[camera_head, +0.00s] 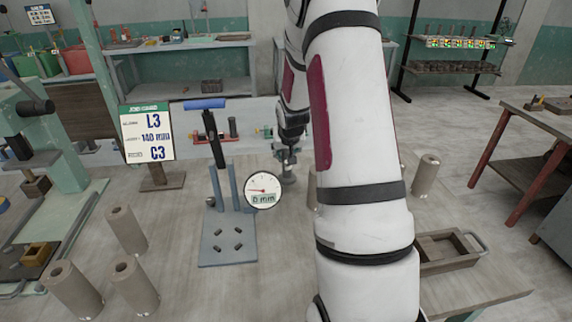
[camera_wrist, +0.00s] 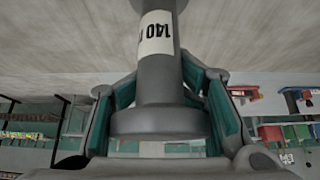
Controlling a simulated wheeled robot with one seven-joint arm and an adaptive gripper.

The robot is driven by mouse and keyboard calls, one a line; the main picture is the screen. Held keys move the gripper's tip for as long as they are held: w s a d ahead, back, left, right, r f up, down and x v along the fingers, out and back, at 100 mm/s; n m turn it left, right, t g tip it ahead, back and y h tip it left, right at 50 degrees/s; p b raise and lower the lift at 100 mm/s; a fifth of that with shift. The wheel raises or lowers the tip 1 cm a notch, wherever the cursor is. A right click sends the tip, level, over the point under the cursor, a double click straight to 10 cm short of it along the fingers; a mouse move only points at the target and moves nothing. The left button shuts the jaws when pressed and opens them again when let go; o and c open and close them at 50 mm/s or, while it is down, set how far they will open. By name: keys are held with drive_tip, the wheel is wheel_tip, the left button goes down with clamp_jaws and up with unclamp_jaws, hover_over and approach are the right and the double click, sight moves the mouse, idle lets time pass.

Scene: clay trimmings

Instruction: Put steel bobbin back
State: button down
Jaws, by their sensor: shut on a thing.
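The steel bobbin (camera_wrist: 160,75) is a grey spool with a white label reading "140"; it fills the middle of the wrist view. My gripper (camera_wrist: 163,95) is shut on it, with one teal-padded finger on each side of its shaft, near a wide flange. In the head view my gripper (camera_head: 289,138) is beyond my arm, and the bobbin (camera_head: 288,171) hangs upright below it, over the far part of the table. I cannot tell whether its lower end touches the table. My arm hides part of the table to the right.
A job card (camera_head: 147,133) reads L3, 140 mm, C3. A blue-handled lever stand (camera_head: 228,248) with a dial (camera_head: 263,190) reading 0 mm stands left of the bobbin. Several hollow cylinders (camera_head: 126,230) stand around. A wooden tray (camera_head: 470,262) lies right. The front middle is clear.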

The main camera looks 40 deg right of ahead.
sight(286, 162)
drive_tip(key=shift+f, duration=1.8)
drive_tip(key=shift+f, duration=0.15)
drive_tip(key=c, duration=0.8)
unclamp_jaws()
drive_tip(key=shift+c, duration=0.2)
